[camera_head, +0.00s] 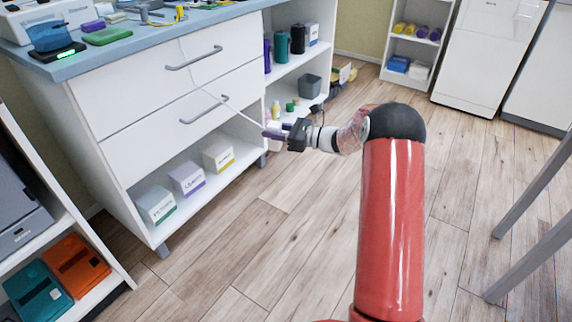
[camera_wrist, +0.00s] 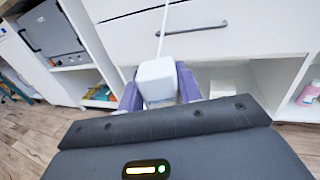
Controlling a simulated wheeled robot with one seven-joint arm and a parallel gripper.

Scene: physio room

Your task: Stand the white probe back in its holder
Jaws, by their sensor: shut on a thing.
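My gripper (camera_head: 272,131) is in front of the white cabinet, below counter height. It also shows in the wrist view (camera_wrist: 158,88), where its purple fingers are shut on the white probe (camera_wrist: 157,78), one on each side. The probe's blocky white end faces the wrist camera; the rest of it is hidden. A thin white cable (camera_head: 213,88) runs from the probe up over the drawer fronts to the blue countertop. I cannot tell for certain which thing is the holder; a blue translucent piece on a black base with a green light (camera_head: 50,38) stands at the counter's left end.
The countertop (camera_head: 165,32) also bears a green flat item (camera_head: 107,36) and a white device (camera_head: 40,14). Drawer handles (camera_head: 193,58) stick out near the cable. Small boxes (camera_head: 187,178) stand on the low shelf. The wooden floor (camera_head: 262,225) before the cabinet is clear.

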